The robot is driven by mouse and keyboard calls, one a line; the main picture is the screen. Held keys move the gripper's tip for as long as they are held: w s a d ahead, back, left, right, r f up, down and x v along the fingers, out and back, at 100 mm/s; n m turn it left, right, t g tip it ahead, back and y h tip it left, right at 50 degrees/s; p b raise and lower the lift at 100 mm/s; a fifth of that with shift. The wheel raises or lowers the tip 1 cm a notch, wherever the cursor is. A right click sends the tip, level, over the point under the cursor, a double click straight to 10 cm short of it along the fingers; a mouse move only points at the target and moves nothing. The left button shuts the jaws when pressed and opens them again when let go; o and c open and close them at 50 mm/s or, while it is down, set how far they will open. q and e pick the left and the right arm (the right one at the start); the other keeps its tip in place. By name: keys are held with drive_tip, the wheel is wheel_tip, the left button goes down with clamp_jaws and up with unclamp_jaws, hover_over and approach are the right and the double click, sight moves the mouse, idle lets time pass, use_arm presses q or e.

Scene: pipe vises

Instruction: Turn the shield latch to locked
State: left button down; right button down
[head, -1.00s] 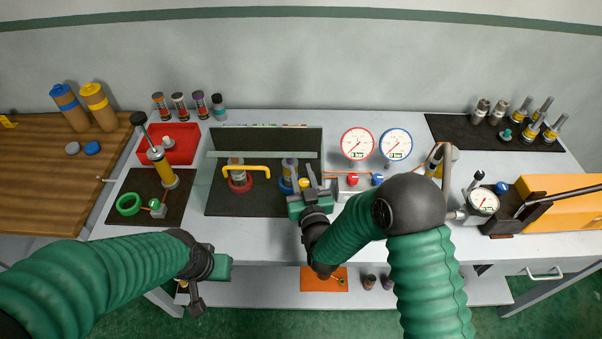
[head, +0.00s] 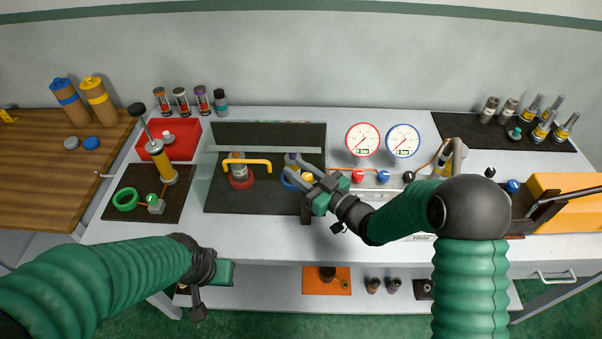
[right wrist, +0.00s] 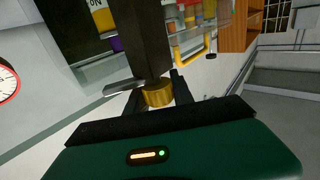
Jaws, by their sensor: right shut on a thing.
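The shield latch is a brass-yellow knob (head: 307,177) on a dark post (head: 306,212) at the front right of the clear shield. The shield has a yellow handle (head: 247,163) and stands over the dark mat. My right gripper (head: 297,169) reaches in from the right and is shut on the knob. In the right wrist view the knob (right wrist: 158,94) sits between the fingers, against the dark post (right wrist: 142,40), with a flat silver lever (right wrist: 124,88) beside it. My left gripper (head: 208,285) hangs low at the front, away from the latch; its jaws are unclear.
Behind the shield's edge stand a red-ringed fixture (head: 240,180) and a blue-ringed one, partly hidden by my gripper. A red gauge (head: 363,140) and a blue gauge (head: 403,141) stand right of them, above a row of coloured knobs. A red tray (head: 180,135) lies left.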

drive_tip(key=n+g+y, duration=0.2)
drive_tip(key=g, duration=0.1)
drive_tip(key=n+g+y, duration=0.1)
drive_tip(key=g, duration=0.1)
drive_tip(key=shift+s+a+n+b, duration=0.2)
drive_tip(key=shift+s+n+b, duration=0.1)
drive_tip(key=shift+n, duration=0.1)
drive_tip(key=shift+s+a+n+g+y+b, duration=0.1)
drive_tip(key=shift+s+n+g+y+b, duration=0.35)
drive_tip(key=shift+n+g, duration=1.15)
drive_tip(key=shift+s+n+g+y+b, duration=0.15)
drive_tip(key=shift+n+g+b, duration=0.7)
drive_tip(key=shift+g, duration=1.4)
drive_tip(key=shift+s+a+n+g+y+b, duration=0.15)
drive_tip(key=shift+s+n+g+b, duration=0.3)
drive_tip(key=shift+n+g, duration=1.2)
drive_tip(key=shift+d+r+g, duration=0.1)
drive_tip(key=shift+g, duration=0.4)
drive_tip(key=c, duration=1.5)
unclamp_jaws()
drive_tip(key=o, duration=0.4)
drive_tip(key=shift+w, duration=0.1)
